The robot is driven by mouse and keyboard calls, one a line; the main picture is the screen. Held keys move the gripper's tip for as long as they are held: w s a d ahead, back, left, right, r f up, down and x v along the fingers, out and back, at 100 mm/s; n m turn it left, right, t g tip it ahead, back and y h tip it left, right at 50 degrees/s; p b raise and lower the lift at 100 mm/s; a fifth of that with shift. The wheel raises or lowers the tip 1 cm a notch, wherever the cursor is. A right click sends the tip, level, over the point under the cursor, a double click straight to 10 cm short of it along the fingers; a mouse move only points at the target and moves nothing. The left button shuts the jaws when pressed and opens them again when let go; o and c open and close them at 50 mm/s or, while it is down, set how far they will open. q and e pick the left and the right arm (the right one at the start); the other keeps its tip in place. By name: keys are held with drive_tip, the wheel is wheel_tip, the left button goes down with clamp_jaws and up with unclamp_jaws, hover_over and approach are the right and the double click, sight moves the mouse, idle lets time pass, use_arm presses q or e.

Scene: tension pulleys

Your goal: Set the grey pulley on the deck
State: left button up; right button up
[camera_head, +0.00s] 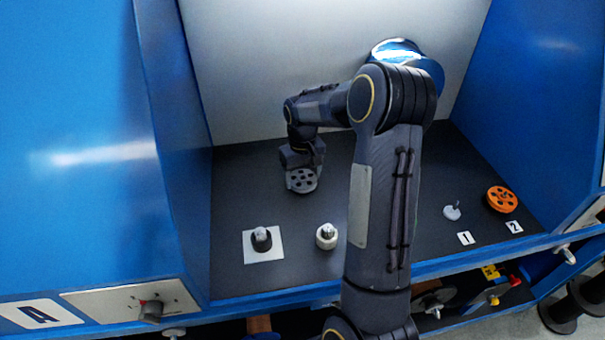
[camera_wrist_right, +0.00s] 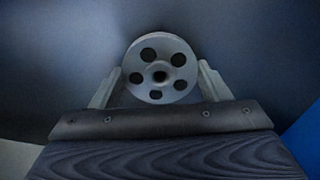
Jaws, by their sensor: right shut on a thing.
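The grey pulley (camera_head: 302,181), a round disc with a ring of holes, is at the end of my right gripper (camera_head: 303,168). In the right wrist view the grey pulley (camera_wrist_right: 164,65) sits between the two fingers, which are shut on it at its sides. The dark deck (camera_head: 238,185) lies below and around it. The pulley is over the left middle part of the deck, behind the two posts. I cannot tell whether it touches the deck. My left gripper is not in view.
A dark post (camera_head: 261,240) on a white square and a pale post (camera_head: 326,238) stand near the deck's front. An orange pulley (camera_head: 501,199) lies at the right by label 2, with a small peg (camera_head: 452,212) by label 1. Blue walls (camera_head: 180,150) flank the deck.

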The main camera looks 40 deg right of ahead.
drive_tip(key=shift+f, duration=0.2)
drive_tip(key=o, duration=1.1)
drive_tip(key=shift+r, duration=0.1)
wheel_tip(320, 180, up, 12)
drive_tip(key=s+a+r+t+y, duration=0.25)
drive_tip(key=s+a+r, duration=0.25)
drive_tip(key=s+a, duration=0.5)
drive_tip(key=s+a+f+t, duration=0.1)
drive_tip(key=s+a, duration=0.2)
drive_tip(key=s, duration=0.1)
drive_tip(key=s+a+f+t+y, duration=0.1)
drive_tip(key=s+a+f, duration=0.1)
drive_tip(key=s+a, duration=0.2)
drive_tip(key=s+a+f+n+t, duration=0.1)
drive_tip(key=s+a+f, duration=0.1)
drive_tip(key=s+a, duration=0.2)
drive_tip(key=shift+s, duration=0.7)
